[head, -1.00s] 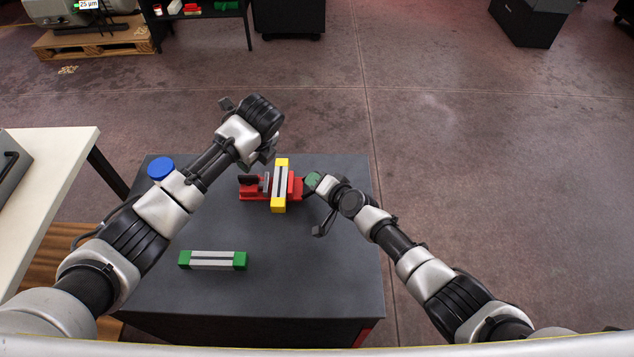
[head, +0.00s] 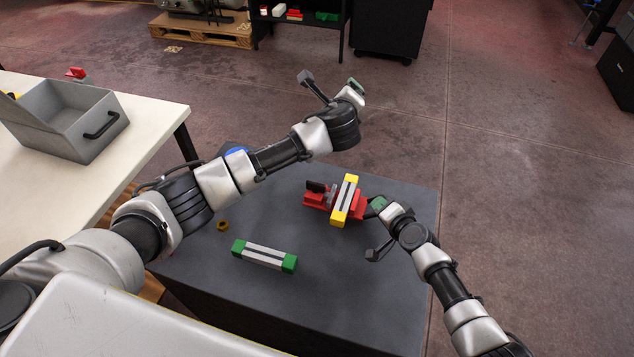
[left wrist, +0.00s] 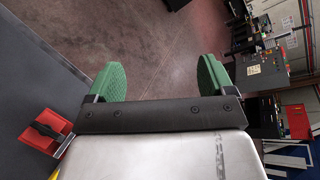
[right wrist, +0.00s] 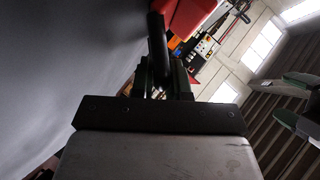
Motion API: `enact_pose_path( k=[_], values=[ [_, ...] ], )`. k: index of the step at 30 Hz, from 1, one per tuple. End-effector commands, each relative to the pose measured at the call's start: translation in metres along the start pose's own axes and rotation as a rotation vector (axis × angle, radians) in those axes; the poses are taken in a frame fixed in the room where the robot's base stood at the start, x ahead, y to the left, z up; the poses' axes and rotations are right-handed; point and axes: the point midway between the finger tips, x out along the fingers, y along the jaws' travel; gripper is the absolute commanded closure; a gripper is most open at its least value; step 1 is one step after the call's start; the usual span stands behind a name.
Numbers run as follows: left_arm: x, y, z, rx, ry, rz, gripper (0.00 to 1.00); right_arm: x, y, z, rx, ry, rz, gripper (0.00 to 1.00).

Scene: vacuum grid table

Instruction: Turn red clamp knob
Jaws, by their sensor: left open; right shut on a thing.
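The red clamp (head: 318,202) lies on the dark grey table, with a yellow-ended grey bar (head: 344,200) standing across it. A dark jaw sits at its left. My right gripper (head: 377,204) is at the clamp's right end. In the right wrist view, the right gripper (right wrist: 165,82) is shut at a dark bar-like handle (right wrist: 157,38), with red clamp body (right wrist: 192,14) beyond. The knob itself is mostly hidden by the fingers. My left gripper (head: 354,90) is raised past the table's far edge. In the left wrist view its green-padded fingers (left wrist: 160,80) are wide apart and empty.
A green-ended grey bar (head: 264,255) lies on the table's front, with a small brass ring (head: 222,226) to its left. A blue round thing (head: 236,151) is partly hidden by my left arm. A grey bin (head: 78,133) stands on the white table (head: 160,112) at left.

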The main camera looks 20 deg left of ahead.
Motion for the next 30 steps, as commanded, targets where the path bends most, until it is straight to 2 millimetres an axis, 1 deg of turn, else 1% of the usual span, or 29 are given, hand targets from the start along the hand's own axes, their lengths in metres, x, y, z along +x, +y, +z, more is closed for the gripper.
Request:
enact_pose_path(
  k=[1, 3, 5, 6, 8, 9, 11, 13, 15, 17, 18, 20, 22, 23, 24, 26, 27, 29, 30],
  values=[
    [-0.003, -0.021, 0.005, -0.013, -0.011, -0.129, 0.17, 0.000, 0.001, 0.000, 0.003, 0.000, 0.001, 1.00],
    [-0.012, -0.049, 0.005, -0.028, 0.008, -0.314, 0.17, 0.000, 0.001, 0.000, 0.003, 0.000, 0.001, 1.00],
    [-0.022, -0.070, 0.002, -0.026, 0.046, -0.461, 0.17, 0.000, 0.001, 0.000, 0.003, 0.000, 0.001, 1.00],
    [-0.031, -0.082, -0.002, -0.019, 0.086, -0.551, 0.17, 0.000, 0.001, 0.000, 0.003, 0.000, 0.001, 1.00],
    [-0.045, -0.096, -0.012, 0.005, 0.161, -0.672, 0.17, 0.000, 0.001, 0.000, 0.003, 0.000, 0.001, 1.00],
    [-0.055, -0.103, -0.020, 0.028, 0.220, -0.742, 0.17, 0.000, 0.001, 0.000, 0.003, 0.000, 0.001, 1.00],
    [-0.071, -0.107, -0.034, 0.074, 0.322, -0.827, 0.17, 0.000, 0.001, 0.000, 0.003, 0.000, 0.001, 1.00],
    [-0.087, -0.106, -0.051, 0.142, 0.451, -0.894, 0.17, 0.000, 0.001, 0.000, 0.003, 0.000, 0.001, 1.00],
    [-0.102, -0.097, -0.069, 0.224, 0.588, -0.921, 0.17, 0.000, 0.001, 0.000, 0.003, 0.000, 0.002, 1.00],
    [-0.111, -0.084, -0.083, 0.305, 0.703, -0.913, 0.17, 0.000, 0.001, 0.000, 0.003, 0.000, 0.002, 1.00],
    [-0.117, -0.072, -0.092, 0.361, 0.778, -0.890, 0.17, 0.000, 0.001, 0.000, 0.003, 0.000, 0.002, 1.00],
    [-0.122, -0.051, -0.102, 0.451, 0.878, -0.833, 0.17, 0.000, 0.001, 0.000, 0.003, 0.000, 0.002, 1.00],
    [-0.124, -0.022, -0.109, 0.557, 0.977, -0.731, 0.17, 0.000, 0.001, 0.000, 0.003, 0.000, 0.002, 1.00],
    [-0.123, -0.009, -0.111, 0.603, 1.010, -0.677, 0.17, 0.000, 0.001, 0.000, 0.003, 0.000, 0.002, 1.00],
    [-0.122, 0.009, -0.111, 0.662, 1.045, -0.598, 0.17, 0.000, 0.001, 0.000, 0.003, 0.000, 0.002, 1.00],
    [-0.118, 0.036, -0.106, 0.745, 1.077, -0.463, 0.17, 0.000, 0.001, 0.000, 0.003, 0.000, 0.002, 1.00],
    [-0.114, 0.053, -0.102, 0.794, 1.083, -0.371, 0.17, 0.000, 0.001, 0.000, 0.003, 0.000, 0.002, 1.00],
    [-0.108, 0.077, -0.091, 0.857, 1.072, -0.235, 0.17, 0.000, 0.001, 0.000, 0.003, -0.001, 0.002, 1.00],
    [-0.104, 0.090, -0.083, 0.890, 1.055, -0.149, 0.17, 0.000, 0.001, 0.000, 0.003, -0.001, 0.002, 1.00]
  ],
)
